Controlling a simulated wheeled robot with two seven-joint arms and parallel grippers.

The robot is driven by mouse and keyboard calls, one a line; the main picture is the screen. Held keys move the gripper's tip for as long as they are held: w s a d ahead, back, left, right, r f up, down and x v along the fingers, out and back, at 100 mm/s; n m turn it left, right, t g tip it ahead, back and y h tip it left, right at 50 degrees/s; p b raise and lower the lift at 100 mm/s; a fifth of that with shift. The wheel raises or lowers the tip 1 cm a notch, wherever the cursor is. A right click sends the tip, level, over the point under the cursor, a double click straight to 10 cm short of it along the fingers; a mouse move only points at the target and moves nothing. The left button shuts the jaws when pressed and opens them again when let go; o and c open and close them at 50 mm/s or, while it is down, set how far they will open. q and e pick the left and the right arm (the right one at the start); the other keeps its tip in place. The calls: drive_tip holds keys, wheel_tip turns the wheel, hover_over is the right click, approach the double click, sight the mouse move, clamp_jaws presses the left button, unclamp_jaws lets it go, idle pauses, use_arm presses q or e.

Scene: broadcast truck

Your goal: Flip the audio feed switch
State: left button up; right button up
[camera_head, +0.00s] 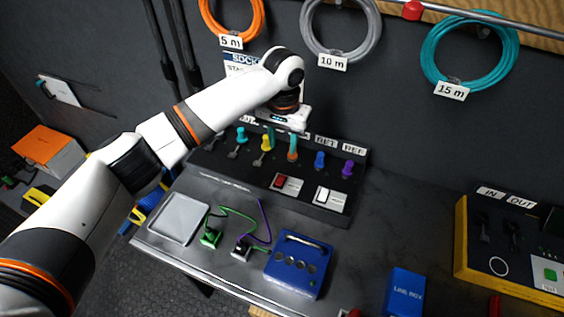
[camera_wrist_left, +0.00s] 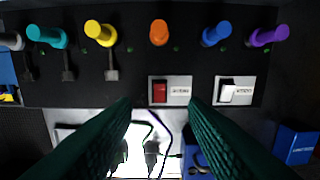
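The sloped black panel (camera_head: 225,160) carries two rocker switches on pale plates. The red switch (camera_head: 279,181) is on the left; it also shows in the left wrist view (camera_wrist_left: 159,92). The white switch (camera_head: 322,194) is on the right; it also shows in the left wrist view (camera_wrist_left: 233,93). Their printed labels are too small to read surely, so I cannot tell which is audio. My left gripper (camera_wrist_left: 158,106) is open and empty, its dark green fingers pointing toward the panel. In the head view it hangs over the panel's back, largely hidden by its wrist. My right gripper is not in view.
Coloured plugs, including a blue one (camera_head: 320,160) and a purple one (camera_head: 348,169), stand behind the switches. A blue box (camera_head: 299,264), grey tray (camera_head: 180,218) and cables lie in front. A yellow-framed box (camera_head: 508,245) stands at right.

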use_arm(q)
drive_tip(key=p, duration=0.1)
hover_over(282, 175)
drive_tip(key=f, duration=0.4)
drive_tip(key=shift+s+f, duration=0.25)
drive_tip(key=shift+f, duration=0.15)
wheel_tip(282, 175, down, 5)
drive_tip(key=shift+w+f+p, duration=0.1)
drive_tip(key=shift+f+p, duration=0.1)
drive_tip(key=shift+p, duration=0.15)
drive_tip(key=shift+f, duration=0.5)
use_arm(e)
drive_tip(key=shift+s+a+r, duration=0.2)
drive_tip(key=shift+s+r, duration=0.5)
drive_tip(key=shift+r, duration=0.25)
